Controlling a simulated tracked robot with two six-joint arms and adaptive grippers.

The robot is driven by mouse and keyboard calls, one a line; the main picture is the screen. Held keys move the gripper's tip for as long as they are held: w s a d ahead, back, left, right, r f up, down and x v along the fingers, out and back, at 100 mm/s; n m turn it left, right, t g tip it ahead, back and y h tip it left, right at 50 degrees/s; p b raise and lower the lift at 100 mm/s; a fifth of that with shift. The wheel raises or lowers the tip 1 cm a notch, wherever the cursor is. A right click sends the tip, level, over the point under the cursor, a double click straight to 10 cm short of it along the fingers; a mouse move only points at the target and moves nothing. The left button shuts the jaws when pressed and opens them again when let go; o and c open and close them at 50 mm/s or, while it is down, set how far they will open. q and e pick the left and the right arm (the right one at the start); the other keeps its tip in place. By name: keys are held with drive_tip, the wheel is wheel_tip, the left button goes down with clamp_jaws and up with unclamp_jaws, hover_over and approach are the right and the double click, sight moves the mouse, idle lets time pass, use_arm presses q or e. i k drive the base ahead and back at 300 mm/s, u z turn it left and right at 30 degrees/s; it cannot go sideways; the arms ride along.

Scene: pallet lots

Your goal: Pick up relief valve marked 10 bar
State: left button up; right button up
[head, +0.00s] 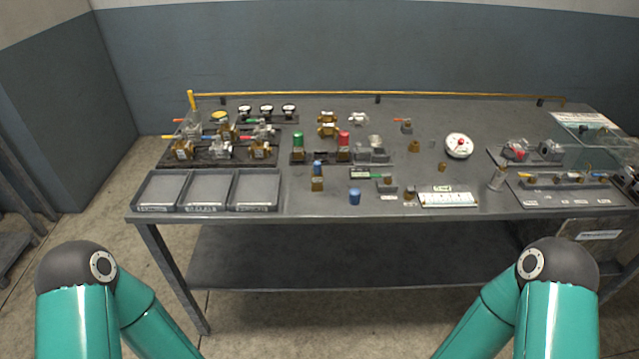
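Small brass valve-like bodies with coloured caps stand near the middle of the grey bench (420,120) in the head view. One green-capped piece (298,143) and one red-capped piece (344,143) stand upright on a dark base. A blue-capped brass piece (317,175) stands in front of them. The markings are too small to read, so I cannot tell which one is the relief valve marked 10 bar. Only teal links of my two arms show at the lower left and lower right. Neither gripper is in view.
Three grey trays (205,173) lie at the bench's front left, before a rack of brass valves (180,150). The bench's back middle is mostly free.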

sight(317, 174)
drive_tip(key=k, duration=1.05)
drive_tip(key=u, duration=0.6)
drive_tip(key=i, duration=1.55)
drive_tip(key=z, duration=0.05)
